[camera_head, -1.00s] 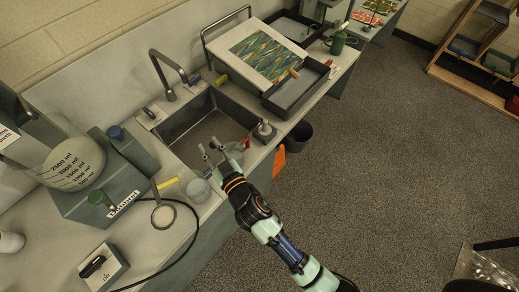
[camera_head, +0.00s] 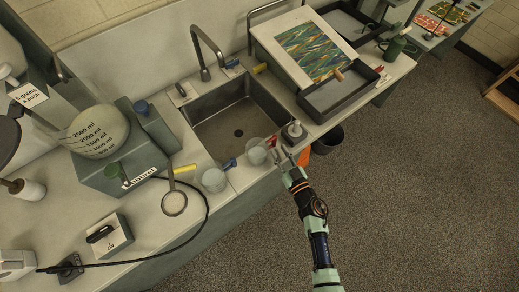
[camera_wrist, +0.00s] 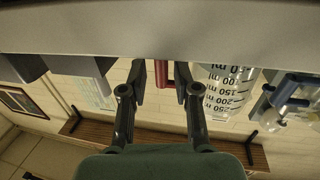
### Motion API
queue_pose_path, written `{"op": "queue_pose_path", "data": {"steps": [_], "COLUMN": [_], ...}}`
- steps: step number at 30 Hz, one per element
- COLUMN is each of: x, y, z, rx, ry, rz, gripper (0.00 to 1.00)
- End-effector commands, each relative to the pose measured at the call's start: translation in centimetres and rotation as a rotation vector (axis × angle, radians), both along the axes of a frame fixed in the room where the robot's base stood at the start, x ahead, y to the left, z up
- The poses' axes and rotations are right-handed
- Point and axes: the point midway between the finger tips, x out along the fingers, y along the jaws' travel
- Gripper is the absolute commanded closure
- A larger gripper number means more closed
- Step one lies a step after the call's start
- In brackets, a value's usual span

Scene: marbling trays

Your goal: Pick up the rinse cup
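Two clear cups stand at the front edge of the sink: one cup (camera_head: 257,151) beside my gripper, and another cup (camera_head: 214,180) further left. I cannot tell which one is the rinse cup. My gripper (camera_head: 284,156) is open and empty, just right of the nearer cup and apart from it. In the wrist view, my gripper (camera_wrist: 160,92) shows two spread fingers with nothing held. A clear cup with ml marks (camera_wrist: 226,92) shows right of the fingers there, and a red thing (camera_wrist: 161,74) shows beyond the gap between them.
The sink (camera_head: 238,125) lies behind the cups. A small grey pot (camera_head: 294,132) stands right of my gripper. A blue item (camera_head: 230,163) lies between the cups, and a round-headed tool (camera_head: 174,203) lies further left. A dark tray (camera_head: 335,112) is at the back right.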

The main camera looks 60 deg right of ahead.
Motion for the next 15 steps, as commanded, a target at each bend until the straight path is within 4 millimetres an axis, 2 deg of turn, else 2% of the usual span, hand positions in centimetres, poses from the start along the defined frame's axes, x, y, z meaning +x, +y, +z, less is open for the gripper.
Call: {"op": "queue_pose_path", "data": {"steps": [7,15], "x": [3.4,4.1], "y": [-2.3,-2.9], "z": [0.5,0.8], "rx": [-0.003,-0.001], "ry": [-0.001,0.000], "rz": [0.001,0.000], "gripper": [0.69,0.69]}}
